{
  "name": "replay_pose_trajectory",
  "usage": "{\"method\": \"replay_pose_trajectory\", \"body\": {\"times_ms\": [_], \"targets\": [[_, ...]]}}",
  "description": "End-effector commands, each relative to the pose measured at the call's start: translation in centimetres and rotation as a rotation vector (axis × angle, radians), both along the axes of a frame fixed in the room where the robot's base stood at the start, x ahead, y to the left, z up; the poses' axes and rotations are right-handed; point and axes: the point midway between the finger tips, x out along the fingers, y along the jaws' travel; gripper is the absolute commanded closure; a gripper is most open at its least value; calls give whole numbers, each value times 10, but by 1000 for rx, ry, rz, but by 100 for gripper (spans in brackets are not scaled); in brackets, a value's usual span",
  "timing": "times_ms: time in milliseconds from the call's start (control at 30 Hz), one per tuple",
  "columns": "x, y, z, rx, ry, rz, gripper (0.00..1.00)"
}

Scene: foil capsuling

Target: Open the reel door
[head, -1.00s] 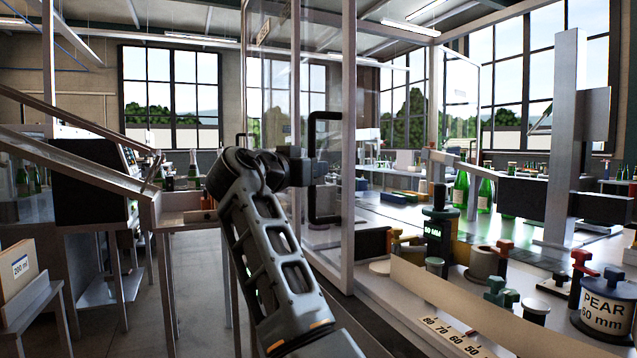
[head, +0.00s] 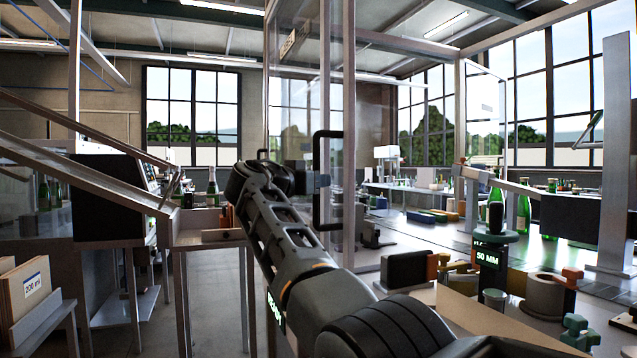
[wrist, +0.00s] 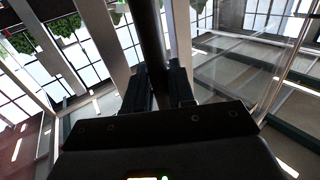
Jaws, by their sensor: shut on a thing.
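The reel door is a tall clear panel in a pale metal frame (head: 349,150), standing at the middle of the head view. Its black bar handle (head: 318,180) is upright on the near side of the frame. My gripper (head: 312,183) is at the handle, at about the middle of its length. In the wrist view the two dark fingers (wrist: 163,85) close around the black handle bar (wrist: 151,35). My own arm hides part of the door's lower area in the head view.
A machine table at the right holds a 50 MM block (head: 489,255), knobs and green bottles (head: 523,213). A sloped chute (head: 95,160) and a small wooden tray (head: 208,237) stand at the left. A crate marked 200 ml (head: 25,290) is at lower left. Floor shows between them.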

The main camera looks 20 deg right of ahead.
Motion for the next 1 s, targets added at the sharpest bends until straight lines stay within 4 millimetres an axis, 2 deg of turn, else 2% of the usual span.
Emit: {"method": "replay_pose_trajectory", "body": {"times_ms": [300, 333, 500, 767, 867, 1000], "targets": [[0, 1, 1, -1, -1, 2, 100], [0, 1, 1, -1, -1, 2, 75], [0, 1, 0, -1, -1, 2, 59], [0, 2, 0, 0, 0, 1, 59], [-4, 9, -1, 0, -1, 2, 59], [-16, 27, -2, 0, -2, 4, 59]]}}
